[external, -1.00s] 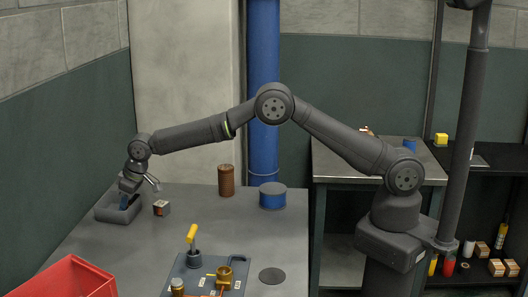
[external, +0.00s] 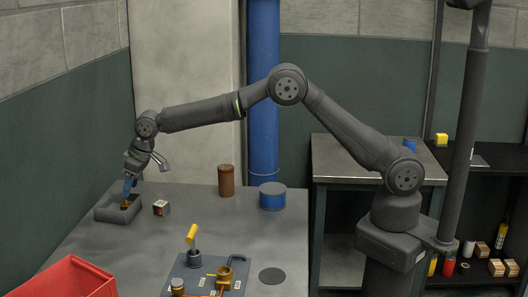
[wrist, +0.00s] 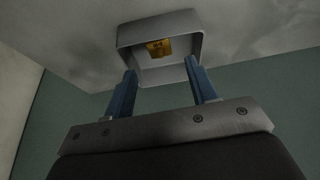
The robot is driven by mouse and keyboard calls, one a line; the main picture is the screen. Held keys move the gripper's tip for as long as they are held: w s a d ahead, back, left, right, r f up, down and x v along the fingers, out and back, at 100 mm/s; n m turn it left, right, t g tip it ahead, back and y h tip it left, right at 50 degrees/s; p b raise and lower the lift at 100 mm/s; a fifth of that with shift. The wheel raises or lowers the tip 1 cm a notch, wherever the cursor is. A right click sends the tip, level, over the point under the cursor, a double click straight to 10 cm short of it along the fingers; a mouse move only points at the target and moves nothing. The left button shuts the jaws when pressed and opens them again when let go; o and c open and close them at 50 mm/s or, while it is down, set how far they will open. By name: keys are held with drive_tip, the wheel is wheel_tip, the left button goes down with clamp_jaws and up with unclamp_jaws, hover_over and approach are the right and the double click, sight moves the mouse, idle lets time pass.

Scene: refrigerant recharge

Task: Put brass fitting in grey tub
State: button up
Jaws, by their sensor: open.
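The grey tub (external: 103,213) sits at the far left edge of the grey table. The brass fitting (external: 125,206) lies inside it, and it also shows in the wrist view (wrist: 158,48) as a yellow-brown piece within the tub (wrist: 126,36). My gripper (external: 130,187) is above the tub, with its blue fingers pointing down. In the wrist view my gripper (wrist: 163,78) has its two fingers wide apart with nothing between them.
A small box (external: 161,208) stands just right of the tub. A brown cylinder (external: 226,181) and a blue can (external: 272,196) stand farther right. A red bin (external: 70,279) and a valve panel (external: 208,277) are at the front.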

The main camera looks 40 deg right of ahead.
sight(125, 201)
drive_tip(key=shift+v, duration=2.35)
drive_tip(key=shift+f, duration=0.1)
drive_tip(key=x, duration=1.1)
drive_tip(key=shift+w+a+f, duration=0.1)
drive_tip(key=shift+f, duration=0.25)
drive_tip(key=shift+w+a+r, duration=0.1)
drive_tip(key=shift+r, duration=1.8)
drive_tip(key=shift+f, duration=0.15)
